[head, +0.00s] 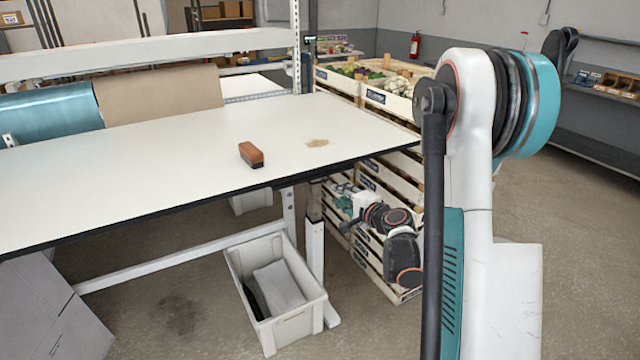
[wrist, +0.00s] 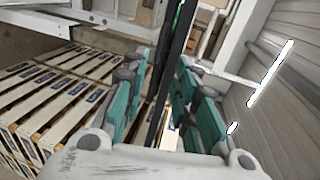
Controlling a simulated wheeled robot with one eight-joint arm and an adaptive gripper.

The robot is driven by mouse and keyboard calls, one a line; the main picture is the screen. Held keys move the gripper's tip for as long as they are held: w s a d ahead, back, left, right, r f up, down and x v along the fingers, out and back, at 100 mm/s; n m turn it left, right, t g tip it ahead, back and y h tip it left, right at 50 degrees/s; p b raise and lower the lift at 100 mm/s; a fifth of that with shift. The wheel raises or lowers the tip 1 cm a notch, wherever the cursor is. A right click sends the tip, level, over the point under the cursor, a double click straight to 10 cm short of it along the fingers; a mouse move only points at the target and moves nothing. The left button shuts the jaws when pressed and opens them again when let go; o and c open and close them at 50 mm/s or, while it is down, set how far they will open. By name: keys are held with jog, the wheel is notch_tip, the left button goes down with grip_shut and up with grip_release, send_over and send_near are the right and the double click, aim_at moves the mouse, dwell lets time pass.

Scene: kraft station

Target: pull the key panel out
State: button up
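I cannot make out a key panel in either view. In the head view my gripper (head: 345,205) is small and partly hidden, below the table's right end and in front of the stacked crates. In the wrist view my gripper (wrist: 163,72) shows two teal fingers standing apart, with a gap between them. A dark, narrow strip (wrist: 174,55) runs through the gap in the picture. I cannot tell what it is or how far away it lies. I see no contact between it and the fingers.
The white table (head: 150,170) carries a brown brush (head: 251,154) and a tan patch (head: 317,143). A grey bin (head: 300,325) stands on the floor beside a table leg (head: 315,250). Crates (head: 385,100) are stacked at the table's right end; crates (wrist: 50,110) also fill the wrist view's left.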

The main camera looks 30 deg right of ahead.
aim_at(320, 182)
jog(key=b+x, duration=0.2)
jog(key=x, duration=1)
jog(key=shift+w+f, duration=0.1)
jog(key=shift+w, duration=0.25)
grip_shut()
